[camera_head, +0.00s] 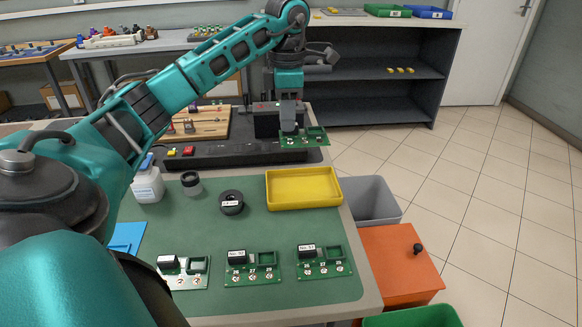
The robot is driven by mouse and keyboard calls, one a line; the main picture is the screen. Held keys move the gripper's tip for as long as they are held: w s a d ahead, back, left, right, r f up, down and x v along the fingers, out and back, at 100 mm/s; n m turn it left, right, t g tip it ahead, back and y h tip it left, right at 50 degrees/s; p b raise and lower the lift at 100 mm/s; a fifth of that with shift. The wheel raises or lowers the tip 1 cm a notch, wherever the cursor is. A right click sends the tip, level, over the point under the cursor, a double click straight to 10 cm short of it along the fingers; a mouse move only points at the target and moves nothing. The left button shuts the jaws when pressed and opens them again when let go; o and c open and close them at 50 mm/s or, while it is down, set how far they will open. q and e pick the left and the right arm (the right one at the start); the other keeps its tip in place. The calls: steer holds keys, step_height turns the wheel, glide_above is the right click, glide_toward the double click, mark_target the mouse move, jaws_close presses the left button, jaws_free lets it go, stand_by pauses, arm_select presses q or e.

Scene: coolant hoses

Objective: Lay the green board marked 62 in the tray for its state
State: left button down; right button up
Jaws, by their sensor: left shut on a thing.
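My left gripper (289,127) points down at the far edge of the work table and is shut on a green board (304,138). It holds the board up, apart from the green mat (215,222). The marking on the held board is too small to read. A yellow tray (303,203) lies on the mat, nearer than the held board; it looks empty. My right gripper is out of view.
A black tape roll (232,203), a small dark-lidded jar (191,184) and a white bottle (147,185) stand on the mat. A grey bin (371,199) and an orange cabinet (399,266) stand right of the table. A green bin (412,318) is at the bottom.

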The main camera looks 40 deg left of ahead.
arm_select(q)
step_height(320, 180, down, 9)
steer(key=shift+f+b, duration=0.2)
steer(key=shift+b, duration=0.25)
steer(key=shift+f, duration=0.5)
step_height(320, 180, down, 4)
steer(key=shift+r+b, duration=0.1)
steer(key=shift+b, duration=0.2)
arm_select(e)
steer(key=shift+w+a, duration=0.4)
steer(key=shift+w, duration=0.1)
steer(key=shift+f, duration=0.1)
arm_select(q)
steer(key=c, duration=1)
jaws_free()
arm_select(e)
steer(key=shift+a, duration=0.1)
